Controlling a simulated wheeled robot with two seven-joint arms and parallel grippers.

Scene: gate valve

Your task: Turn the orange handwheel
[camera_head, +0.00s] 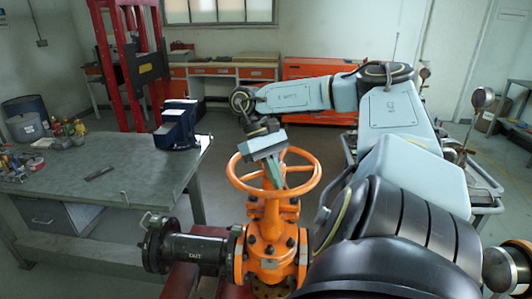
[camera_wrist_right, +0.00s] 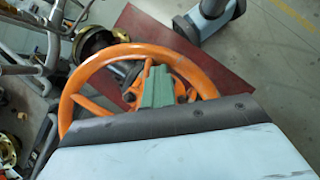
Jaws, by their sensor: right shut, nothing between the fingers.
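The orange handwheel (camera_head: 309,165) sits on top of an orange gate valve (camera_head: 268,249) in the middle of the head view. Its rim also shows in the right wrist view (camera_wrist_right: 88,72). My left gripper is not in view.
A black flanged pipe (camera_head: 193,249) joins the valve on the left. A red lift frame (camera_head: 118,75) and an orange cabinet (camera_head: 305,67) are behind. Some floor beyond the valve is clear.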

